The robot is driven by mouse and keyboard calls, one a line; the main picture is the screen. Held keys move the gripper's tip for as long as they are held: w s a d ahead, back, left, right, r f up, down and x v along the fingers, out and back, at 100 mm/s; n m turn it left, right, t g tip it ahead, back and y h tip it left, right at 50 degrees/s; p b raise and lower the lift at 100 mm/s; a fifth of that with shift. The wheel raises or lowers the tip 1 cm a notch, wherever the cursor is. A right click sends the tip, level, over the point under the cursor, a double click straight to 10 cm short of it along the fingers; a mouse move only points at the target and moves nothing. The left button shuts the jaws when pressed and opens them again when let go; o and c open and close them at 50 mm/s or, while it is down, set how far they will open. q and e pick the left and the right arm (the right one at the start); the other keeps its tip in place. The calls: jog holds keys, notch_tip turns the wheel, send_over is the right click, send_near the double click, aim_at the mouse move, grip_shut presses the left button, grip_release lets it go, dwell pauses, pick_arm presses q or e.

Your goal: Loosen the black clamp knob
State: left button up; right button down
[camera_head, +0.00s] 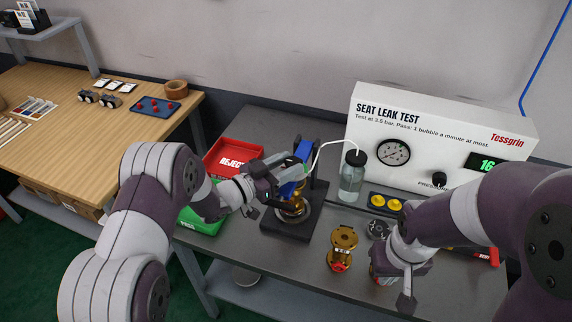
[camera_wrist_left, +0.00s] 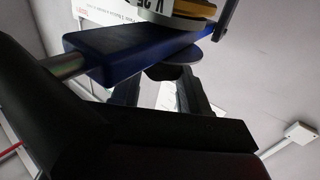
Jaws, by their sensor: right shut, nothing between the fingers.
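The test fixture has a dark base (camera_head: 283,226), a blue clamp bar (camera_head: 303,151) and a brass valve part (camera_head: 292,207) standing in it. My left gripper (camera_head: 290,175) is at the clamp from the left and covers part of it. In the left wrist view the blue bar (camera_wrist_left: 130,53) and a steel rod (camera_wrist_left: 66,65) are close, with a dark round piece (camera_wrist_left: 190,58) below the bar. I cannot pick out the black clamp knob for certain, or tell whether the left jaws touch it. My right gripper (camera_head: 407,298) is shut and empty near the table's front edge.
A second brass valve (camera_head: 343,240) stands right of the fixture. Behind are a water bottle (camera_head: 352,178) with a tube and the white leak tester (camera_head: 440,130). A red reject bin (camera_head: 222,150) and a green bin (camera_head: 203,220) lie left.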

pick_arm(q)
jog(key=c, duration=0.3)
jog(key=n+t+y, duration=0.1)
jog(key=n+t+y+b, duration=0.1)
jog(key=n+t+y, duration=0.1)
jog(key=shift+s+d+f, duration=0.15)
jog(key=shift+s+d, duration=0.15)
jog(key=shift+d, duration=0.05)
jog(key=n+t+y+b, duration=0.1)
jog(key=y, duration=0.1)
jog(key=n+t+y+b, duration=0.1)
jog(key=n+y, duration=0.1)
jog(key=d+n+t+y+b, duration=0.1)
jog(key=y, duration=0.1)
jog(key=shift+s+y, duration=0.2)
jog(key=shift+y, duration=0.1)
jog(key=n+y+b, duration=0.1)
jog(key=n+y, duration=0.1)
jog(key=y, duration=0.1)
jog(key=shift+d+n+t+y, duration=0.1)
jog(key=shift+n+t+y, duration=0.2)
jog(key=shift+n+y, duration=0.1)
jog(key=shift+d+n+y, duration=0.2)
jog(key=shift+n+y, duration=1)
jog(key=shift+y, duration=0.7)
jog(key=shift+r+y, duration=0.2)
jog(key=shift+y, duration=0.1)
jog(key=o, duration=1)
jog(key=shift+w, duration=0.1)
